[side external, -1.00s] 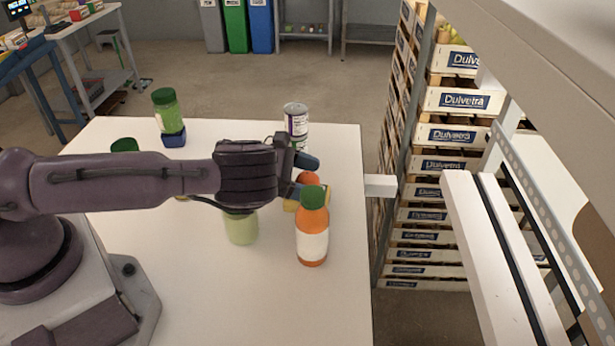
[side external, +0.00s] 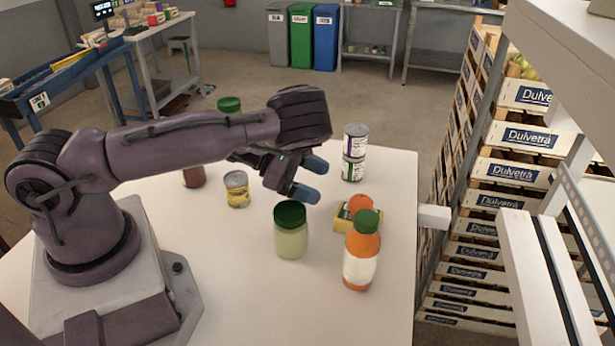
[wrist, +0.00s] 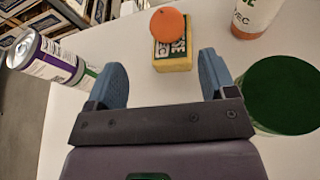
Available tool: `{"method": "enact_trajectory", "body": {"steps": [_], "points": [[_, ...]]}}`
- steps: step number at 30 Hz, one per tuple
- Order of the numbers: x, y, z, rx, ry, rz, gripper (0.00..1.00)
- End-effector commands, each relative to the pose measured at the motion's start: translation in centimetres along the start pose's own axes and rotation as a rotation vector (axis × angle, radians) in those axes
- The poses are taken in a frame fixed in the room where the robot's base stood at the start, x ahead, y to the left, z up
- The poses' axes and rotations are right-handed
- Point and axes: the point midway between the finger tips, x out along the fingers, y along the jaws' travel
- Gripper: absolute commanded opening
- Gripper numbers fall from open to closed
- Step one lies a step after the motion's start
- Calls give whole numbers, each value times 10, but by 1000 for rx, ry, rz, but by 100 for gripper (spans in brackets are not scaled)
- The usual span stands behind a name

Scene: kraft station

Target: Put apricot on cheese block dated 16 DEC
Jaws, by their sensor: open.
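The orange apricot (side external: 360,203) rests on top of a yellow cheese block (side external: 342,217), partly behind an orange bottle. In the wrist view the apricot (wrist: 170,25) sits on the block (wrist: 173,56), whose label shows part of a word and "EC"; the full date is not readable. My gripper (side external: 310,180) is open and empty, above the table and to the left of the apricot. In the wrist view its blue fingers (wrist: 165,78) are apart, with the block beyond them and nothing between them.
A green-lidded jar (side external: 291,232) stands close to the gripper. The orange bottle (side external: 361,255) stands in front of the block. Stacked cans (side external: 354,153) are behind it, and a small yellow can (side external: 237,189) is at left.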

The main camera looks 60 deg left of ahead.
Motion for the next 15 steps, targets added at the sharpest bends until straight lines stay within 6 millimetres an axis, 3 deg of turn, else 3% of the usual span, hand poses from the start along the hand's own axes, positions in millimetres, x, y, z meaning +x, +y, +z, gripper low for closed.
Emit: {"method": "enact_trajectory", "body": {"steps": [3, 8, 11, 15], "points": [[-11, 1, 0, -2, -1, 3, 78], [-12, 9, 7, -62, -2, 57, 78], [-9, 28, 23, -210, -10, 179, 78], [-12, 63, 56, -586, -69, 422, 78]]}}
